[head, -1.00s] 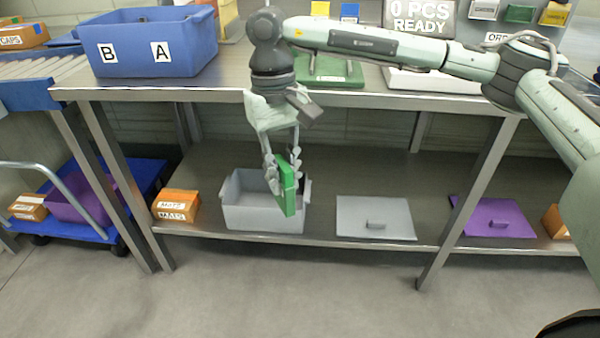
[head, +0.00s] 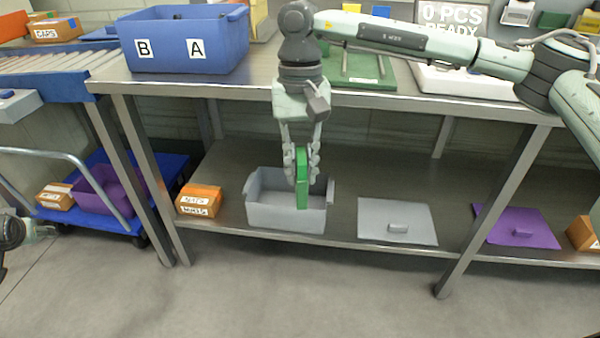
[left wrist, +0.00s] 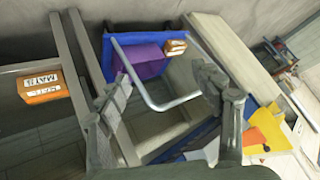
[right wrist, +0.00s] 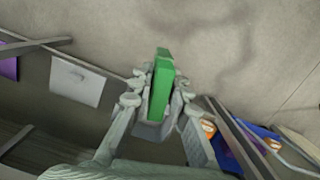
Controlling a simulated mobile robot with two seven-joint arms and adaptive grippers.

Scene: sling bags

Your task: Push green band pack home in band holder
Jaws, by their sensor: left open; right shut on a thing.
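The green band pack (head: 302,178) is an upright green block in the head view, held between the fingers of my right gripper (head: 301,160). It hangs in front of the grey open bin on the lower shelf, apart from the table. The right wrist view shows the pack (right wrist: 162,85) gripped on both sides by the right gripper (right wrist: 155,95). My left gripper (left wrist: 165,100) is open and empty in the left wrist view, over the floor near the trolley. In the head view only a bit of the left arm shows at the left edge. I cannot make out the band holder for certain.
A blue bin marked B and A (head: 185,42) stands on the bench, beside a green board (head: 360,70). The lower shelf holds the grey bin (head: 262,215), a box (head: 199,201), a grey lid (head: 398,222) and a purple lid (head: 517,228). A blue trolley (head: 165,170) stands left.

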